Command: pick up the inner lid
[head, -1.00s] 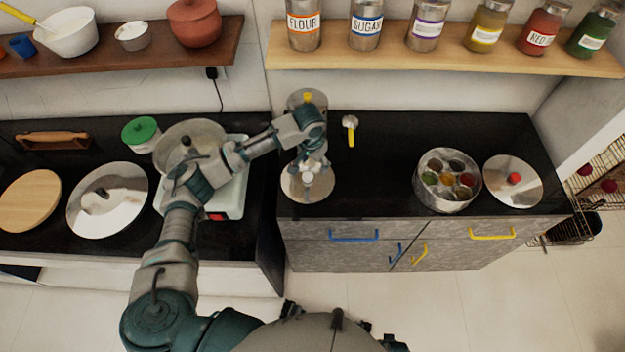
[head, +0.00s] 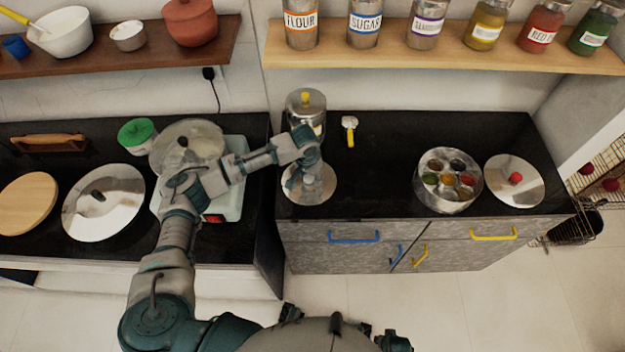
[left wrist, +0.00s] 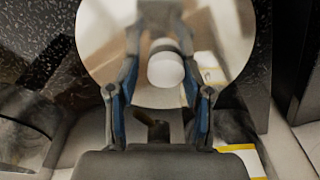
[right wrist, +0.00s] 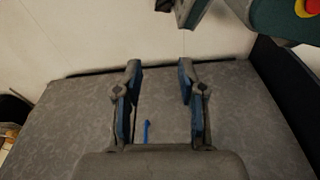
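A round shiny steel lid (head: 322,196) lies on the black counter left of the spice tin; I take it as the inner lid. Its white knob (left wrist: 165,70) shows in the left wrist view, with the shiny disc (left wrist: 105,45) around it. My left gripper (head: 308,188) is over the lid and hides much of it in the head view. Its fingers (left wrist: 157,45) are open, one on each side of the knob; I cannot tell whether either touches it. My right gripper (right wrist: 158,75) is open and empty, facing the grey cabinet front.
A steel canister with a yellow knob (head: 306,100) stands behind the left gripper. A yellow-handled utensil (head: 350,130), the spice tin (head: 447,203) and a red-knobbed lid (head: 514,190) are to the right. The counter between is clear. A jar shelf (head: 440,58) runs above.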

